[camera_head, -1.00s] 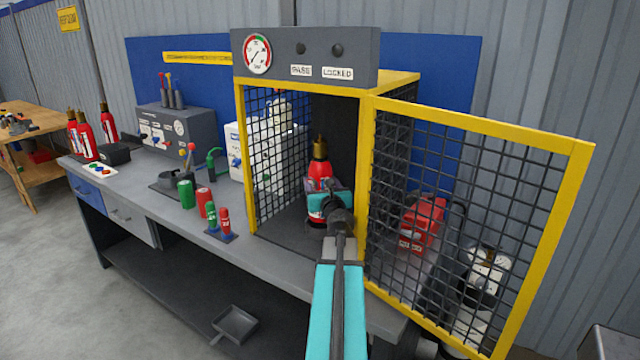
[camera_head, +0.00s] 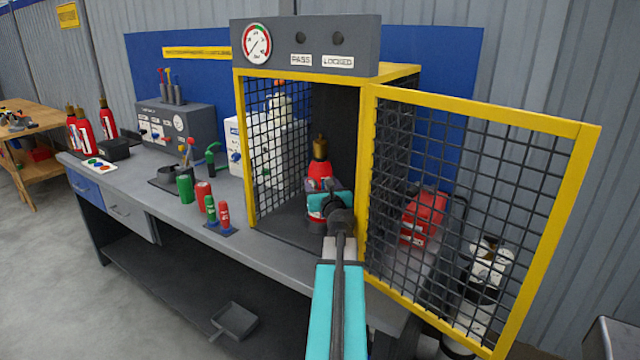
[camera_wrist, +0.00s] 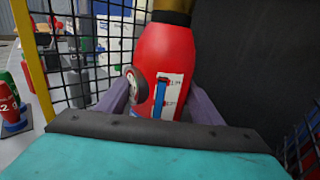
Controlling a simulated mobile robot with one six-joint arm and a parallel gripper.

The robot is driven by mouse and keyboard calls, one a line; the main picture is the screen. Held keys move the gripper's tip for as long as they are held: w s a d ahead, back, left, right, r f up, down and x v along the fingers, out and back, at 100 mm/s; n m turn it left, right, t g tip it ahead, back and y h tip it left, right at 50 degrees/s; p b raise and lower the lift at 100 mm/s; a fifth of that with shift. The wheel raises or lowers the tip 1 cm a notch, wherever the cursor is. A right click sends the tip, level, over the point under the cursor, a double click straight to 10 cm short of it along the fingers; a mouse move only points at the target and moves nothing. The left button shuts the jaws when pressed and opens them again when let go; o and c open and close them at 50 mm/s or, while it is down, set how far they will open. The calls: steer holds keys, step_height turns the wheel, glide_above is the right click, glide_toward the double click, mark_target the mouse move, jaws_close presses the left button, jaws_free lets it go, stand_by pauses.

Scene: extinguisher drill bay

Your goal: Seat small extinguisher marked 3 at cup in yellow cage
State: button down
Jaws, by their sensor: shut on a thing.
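A small red extinguisher (camera_head: 319,173) with a brass top stands upright inside the yellow cage (camera_head: 241,150). In the wrist view the extinguisher (camera_wrist: 160,55) fills the middle, with a small round gauge and a white label on its front. Its number cannot be read. My gripper (camera_head: 325,200) reaches through the open cage front and is shut on the extinguisher; in the wrist view its purple fingers (camera_wrist: 160,95) lie on both sides of the body.
The mesh cage door (camera_head: 480,200) stands open to the right, close to my arm. Several red extinguishers (camera_head: 80,130) stand at the bench's far left. Green and red cylinders (camera_head: 186,189) stand left of the cage. A gauge panel (camera_head: 305,48) tops the cage.

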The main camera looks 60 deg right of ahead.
steer(key=shift+s+d+f+b, duration=0.15)
steer(key=shift+f+b, duration=1.15)
steer(key=shift+f, duration=0.1)
steer(key=shift+c, duration=2.3)
jaws_free()
steer(key=shift+f, duration=0.15)
steer(key=shift+v, duration=2.5)
steer(key=shift+s+b, duration=0.1)
steer(key=shift+b, duration=0.3)
steer(key=shift+a+b, duration=0.3)
steer(key=shift+b, duration=0.35)
steer(key=shift+s+a+b, duration=0.2)
steer(key=shift+a+b, duration=0.15)
steer(key=shift+b, duration=0.8)
